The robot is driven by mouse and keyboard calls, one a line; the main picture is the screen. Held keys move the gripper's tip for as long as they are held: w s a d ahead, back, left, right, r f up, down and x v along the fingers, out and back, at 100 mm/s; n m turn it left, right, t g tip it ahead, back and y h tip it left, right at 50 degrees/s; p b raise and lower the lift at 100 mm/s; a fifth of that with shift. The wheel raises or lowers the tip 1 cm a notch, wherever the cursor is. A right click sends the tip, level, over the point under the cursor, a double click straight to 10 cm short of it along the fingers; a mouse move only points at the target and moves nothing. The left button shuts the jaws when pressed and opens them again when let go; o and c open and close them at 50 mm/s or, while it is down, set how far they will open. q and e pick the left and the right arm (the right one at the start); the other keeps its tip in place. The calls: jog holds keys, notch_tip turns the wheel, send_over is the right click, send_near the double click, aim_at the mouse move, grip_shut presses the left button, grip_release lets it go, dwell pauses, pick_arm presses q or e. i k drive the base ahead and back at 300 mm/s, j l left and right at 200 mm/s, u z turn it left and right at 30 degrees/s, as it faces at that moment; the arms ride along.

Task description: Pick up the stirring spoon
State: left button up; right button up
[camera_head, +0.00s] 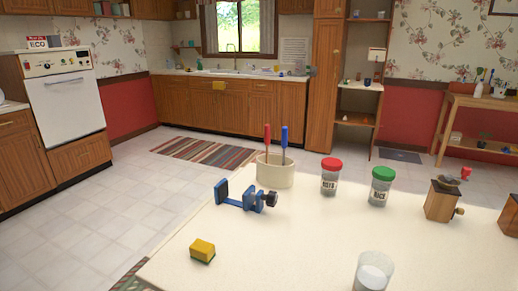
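I cannot make out a stirring spoon for certain. A cream holder (275,172) stands near the left edge of the white table (290,240). A thin red-handled tool (267,139) and a thin blue-handled tool (284,141) stand upright in it; their lower ends are hidden inside, so I cannot tell what they are. Neither of my grippers is in view.
On the table are a blue clamp-like tool (246,196), a yellow-and-green sponge (202,250), a red-lidded jar (331,178), a green-lidded jar (381,187), a wooden grinder (441,201) and a glass (373,273) with white contents. The table's middle is clear.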

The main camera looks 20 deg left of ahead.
aim_at(267, 127)
jog(key=j+z, duration=0.1)
jog(key=j, duration=0.4)
jog(key=k+j+z, duration=0.1)
jog(key=j, duration=0.4)
jog(key=k+j+z, duration=0.1)
jog(key=j, duration=0.4)
jog(key=k+j, duration=0.15)
jog(key=j, duration=0.35)
jog(key=i+j+z, duration=0.1)
jog(key=j+z, duration=0.35)
jog(key=j, duration=0.7)
jog(key=j+z, duration=0.4)
jog(key=j, duration=0.8)
jog(key=k, duration=0.05)
